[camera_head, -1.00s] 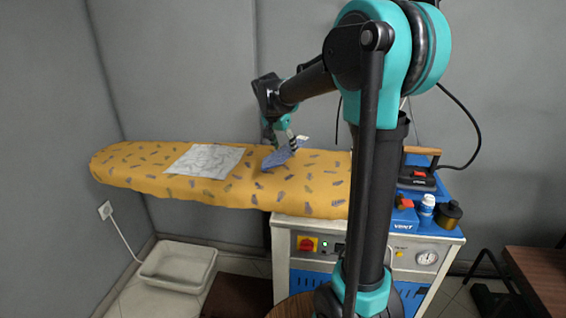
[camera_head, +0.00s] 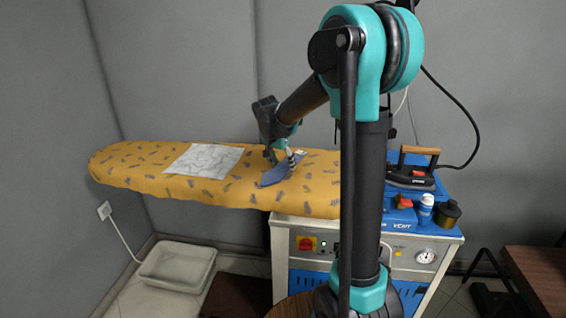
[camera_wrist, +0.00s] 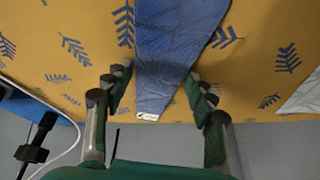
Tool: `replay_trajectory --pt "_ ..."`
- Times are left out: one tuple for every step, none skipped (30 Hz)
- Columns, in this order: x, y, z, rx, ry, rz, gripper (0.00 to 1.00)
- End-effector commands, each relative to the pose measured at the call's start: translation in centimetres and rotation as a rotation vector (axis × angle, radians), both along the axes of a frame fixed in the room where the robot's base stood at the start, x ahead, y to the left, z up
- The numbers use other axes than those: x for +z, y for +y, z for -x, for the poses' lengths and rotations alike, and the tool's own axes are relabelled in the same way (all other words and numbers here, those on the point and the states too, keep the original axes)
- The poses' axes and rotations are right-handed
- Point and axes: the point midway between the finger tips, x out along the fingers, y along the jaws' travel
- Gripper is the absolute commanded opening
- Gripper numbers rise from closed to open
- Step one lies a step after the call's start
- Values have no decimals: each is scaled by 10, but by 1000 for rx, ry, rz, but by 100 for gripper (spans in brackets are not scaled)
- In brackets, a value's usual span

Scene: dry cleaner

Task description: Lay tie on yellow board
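The blue tie (camera_head: 275,176) lies on the yellow patterned board (camera_head: 235,196), to the right of the white sheet. In the wrist view the tie (camera_wrist: 172,45) runs down from the top edge, with a small white label at its lower end. My gripper (camera_head: 281,155) is just above the tie, over the board. In the wrist view my gripper (camera_wrist: 162,82) has its fingers spread wide, one on each side of the tie, with gaps between. Part of the tie is cut off by the wrist view's top edge.
A white printed sheet (camera_head: 204,160) lies on the board's left half. An iron (camera_head: 411,173), a white-and-blue bottle (camera_head: 426,207) and a dark round container (camera_head: 448,213) stand on the blue machine top at right. A white basin (camera_head: 177,266) is on the floor.

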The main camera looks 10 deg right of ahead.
Motion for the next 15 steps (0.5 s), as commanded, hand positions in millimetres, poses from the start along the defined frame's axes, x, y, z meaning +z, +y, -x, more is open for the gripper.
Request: replay_trajectory --pt "0 0 0 0 0 0 64" --pt "0 0 0 0 0 0 68" --pt "0 0 0 0 0 0 73" --pt "0 0 0 0 0 0 75" --pt "0 0 0 0 0 0 75" --pt "0 0 0 0 0 0 75" --pt "0 0 0 0 0 0 75" --pt "0 0 0 0 0 0 75" --pt "0 0 0 0 0 0 75" --pt "0 0 0 0 0 0 75" --pt "0 0 0 0 0 0 75" --pt "1 0 0 0 0 0 75" --pt "1 0 0 0 0 0 75" --pt "3 0 0 0 0 0 75" --pt "5 0 0 0 0 0 75"
